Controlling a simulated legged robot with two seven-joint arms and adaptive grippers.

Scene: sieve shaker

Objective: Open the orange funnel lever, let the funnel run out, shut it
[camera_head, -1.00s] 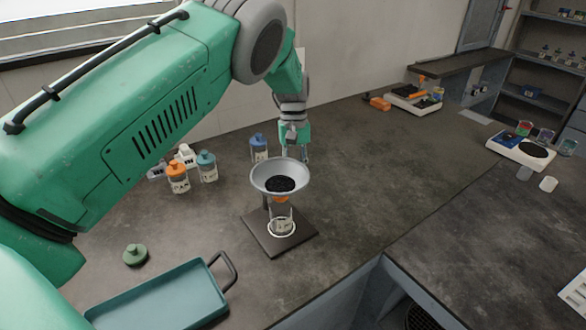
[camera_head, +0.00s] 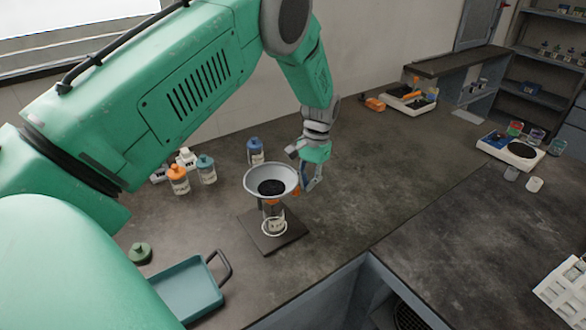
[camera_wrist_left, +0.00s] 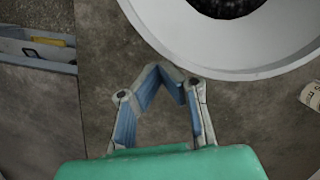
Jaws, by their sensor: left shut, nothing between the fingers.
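The pale grey funnel (camera_head: 271,180) stands over a dark square base plate (camera_head: 290,234) and holds dark grains. It also shows in the left wrist view (camera_wrist_left: 195,38). An orange part (camera_head: 296,190), seemingly the lever, shows at the funnel's lower right, beside my fingers. More orange shows under the bowl. A clear labelled jar (camera_head: 275,215) stands below the funnel. My left gripper (camera_head: 307,188) is shut and empty just right of the funnel; its fingertips meet in the left wrist view (camera_wrist_left: 164,70). No lever shows there, and contact with it cannot be told. My right gripper is not in view.
Capped bottles (camera_head: 206,169) stand left of the funnel, with a blue-capped one (camera_head: 255,151) behind it. A teal tray (camera_head: 188,291) and a green lid (camera_head: 140,253) lie at front left. Scales (camera_head: 510,151) stand at right. The bench right of my gripper is clear.

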